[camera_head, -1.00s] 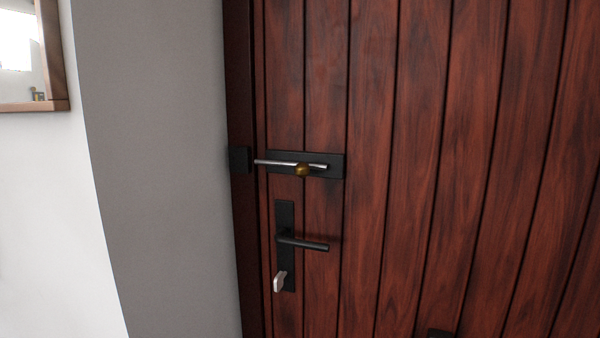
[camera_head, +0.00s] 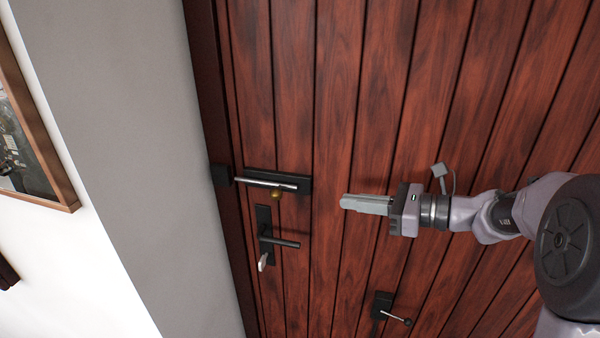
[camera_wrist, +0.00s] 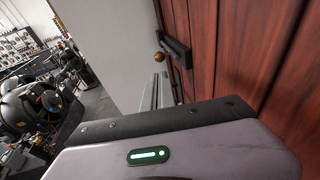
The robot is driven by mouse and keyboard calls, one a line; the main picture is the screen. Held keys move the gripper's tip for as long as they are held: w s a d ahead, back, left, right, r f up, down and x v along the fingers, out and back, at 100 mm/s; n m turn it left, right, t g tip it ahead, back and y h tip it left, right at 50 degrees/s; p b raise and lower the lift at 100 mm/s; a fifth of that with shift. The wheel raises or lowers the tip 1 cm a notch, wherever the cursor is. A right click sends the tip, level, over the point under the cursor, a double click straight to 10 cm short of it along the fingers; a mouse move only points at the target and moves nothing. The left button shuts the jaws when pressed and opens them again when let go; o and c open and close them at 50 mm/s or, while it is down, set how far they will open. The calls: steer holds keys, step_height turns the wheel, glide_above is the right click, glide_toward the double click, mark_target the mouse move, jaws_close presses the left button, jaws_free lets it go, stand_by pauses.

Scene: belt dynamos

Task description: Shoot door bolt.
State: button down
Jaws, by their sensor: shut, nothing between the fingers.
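The door bolt (camera_head: 266,183) is a silver rod on a black plate near the left edge of the reddish wooden door (camera_head: 360,120). Its brass knob (camera_head: 277,195) hangs just below the rod. The rod's left end lies close to the black keeper block (camera_head: 221,175) on the dark frame; I cannot tell whether it enters it. My gripper (camera_head: 345,203) is shut and empty, to the right of the bolt and slightly lower, pointing left and apart from it. In the wrist view, the brass knob (camera_wrist: 159,57) shows beyond the fingers.
Below the bolt is a black lever handle (camera_head: 280,242) with a key (camera_head: 262,262) under it. A small black fitting with a knob (camera_head: 382,305) is lower on the door. A grey wall (camera_head: 120,110) and a framed picture (camera_head: 40,150) are at left.

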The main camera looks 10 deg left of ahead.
steer(key=shift+a+f, duration=0.1)
steer(key=p, duration=0.1)
glide_toward(274, 193)
steer(key=a, duration=0.1)
steer(key=w+a+f, duration=0.1)
steer(key=a, duration=0.1)
steer(key=w+a+f, duration=0.1)
steer(key=a, duration=0.1)
steer(key=shift+w, duration=0.25)
steer(key=shift+d, duration=0.1)
steer(key=a, duration=0.5)
steer(key=shift+w, duration=0.1)
steer(key=shift+d, duration=0.1)
